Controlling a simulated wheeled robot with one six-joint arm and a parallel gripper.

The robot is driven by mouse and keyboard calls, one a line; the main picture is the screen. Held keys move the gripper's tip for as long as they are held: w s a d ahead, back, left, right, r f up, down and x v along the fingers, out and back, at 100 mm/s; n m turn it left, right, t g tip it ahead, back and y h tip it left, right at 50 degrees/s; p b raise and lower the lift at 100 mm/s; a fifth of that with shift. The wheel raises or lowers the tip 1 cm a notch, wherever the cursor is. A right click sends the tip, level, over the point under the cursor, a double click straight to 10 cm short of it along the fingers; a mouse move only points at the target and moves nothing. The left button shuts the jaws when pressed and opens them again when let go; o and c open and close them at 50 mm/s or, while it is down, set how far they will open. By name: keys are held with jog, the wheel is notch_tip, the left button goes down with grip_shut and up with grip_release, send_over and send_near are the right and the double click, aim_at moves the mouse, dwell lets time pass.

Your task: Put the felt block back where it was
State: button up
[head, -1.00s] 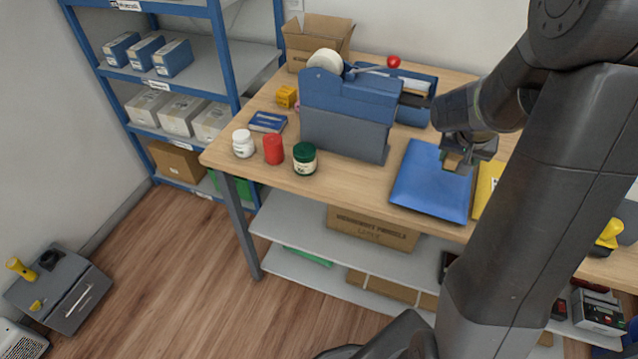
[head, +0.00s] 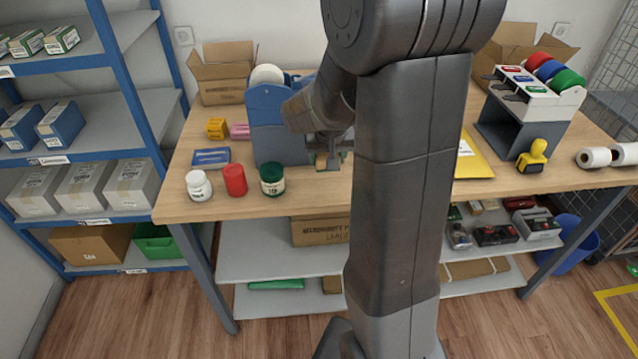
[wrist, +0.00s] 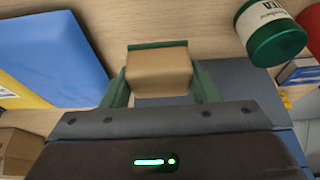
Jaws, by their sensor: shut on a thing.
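The felt block (wrist: 158,70), a tan block with a dark green layer on its far side, sits between the two green fingers of my gripper (wrist: 157,84) in the wrist view. My gripper is shut on it. In the head view my gripper (head: 328,160) holds the block (head: 321,161) in front of the blue-grey tape dispenser stand (head: 268,120), near the counter's front. I cannot tell whether the block touches the counter top. The place where the block was before is not marked in these frames.
A blue folder (wrist: 50,55) lies on the other side of the block. A yellow envelope (head: 472,160) lies right of my arm. Bare wood (head: 300,187) shows in front.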

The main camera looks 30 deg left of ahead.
aim_at(326, 183)
jog(key=shift+f, duration=3.5)
jog(key=shift+f+b, duration=0.2)
jog(key=shift+b, duration=0.1)
jog(key=o, duration=1)
jog(key=shift+r, duration=0.15)
jog(key=shift+r+p, duration=0.25)
jog(key=shift+p, duration=0.05)
jog(key=v, duration=1.1)
jog(key=shift+r, duration=0.25)
jog(key=shift+s+d, duration=0.1)
jog(key=shift+d, duration=0.05)
